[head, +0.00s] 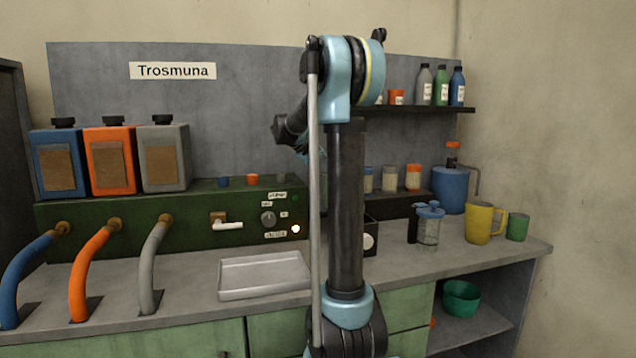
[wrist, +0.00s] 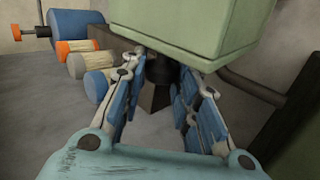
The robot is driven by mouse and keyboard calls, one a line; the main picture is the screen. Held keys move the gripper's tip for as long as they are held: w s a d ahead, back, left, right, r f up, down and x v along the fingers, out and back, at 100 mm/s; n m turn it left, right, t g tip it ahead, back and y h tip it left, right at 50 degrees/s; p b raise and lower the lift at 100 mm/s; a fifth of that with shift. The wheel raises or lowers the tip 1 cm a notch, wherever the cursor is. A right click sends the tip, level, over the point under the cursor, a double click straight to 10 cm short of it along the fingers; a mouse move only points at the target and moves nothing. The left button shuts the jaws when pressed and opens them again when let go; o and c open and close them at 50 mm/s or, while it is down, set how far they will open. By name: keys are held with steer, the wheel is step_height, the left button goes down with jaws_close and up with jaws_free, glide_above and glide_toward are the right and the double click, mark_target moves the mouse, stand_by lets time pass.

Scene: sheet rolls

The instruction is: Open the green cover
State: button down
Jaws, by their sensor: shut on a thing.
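A pale green box-shaped body (wrist: 195,25) fills the upper middle of the wrist view. A short dark knob-like part (wrist: 160,70) sits at its lower edge. My gripper (wrist: 166,76) is shut with its two blue-padded fingers on either side of this dark part. The fingertips partly hide it, and I cannot tell whether the green body is the cover or a container. In the head view my arm hides the gripper and whatever it holds. A dark green machine housing (head: 130,205) runs along the back of the counter, with a white-handled tap, knob and lit lamp.
Blue, orange and grey canisters (head: 163,158) stand on the housing, with hoses below. A shallow metal tray (head: 262,290) lies on the counter. At right stand a glass press (head: 428,232), yellow mug (head: 480,222) and green cup (head: 517,227). In the wrist view, jars (wrist: 90,62) and a dark bar (wrist: 252,85) are nearby.

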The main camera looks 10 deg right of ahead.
steer(key=shift+s+a+r+t, duration=0.15)
steer(key=shift+s+r+t, duration=0.25)
steer(key=shift+s, duration=0.15)
steer(key=c, duration=1.4)
jaws_free()
steer(key=shift+o, duration=0.8)
steer(key=shift+r, duration=0.1)
steer(key=v, duration=1.1)
steer(key=shift+a+r, duration=0.2)
steer(key=shift+a, duration=0.1)
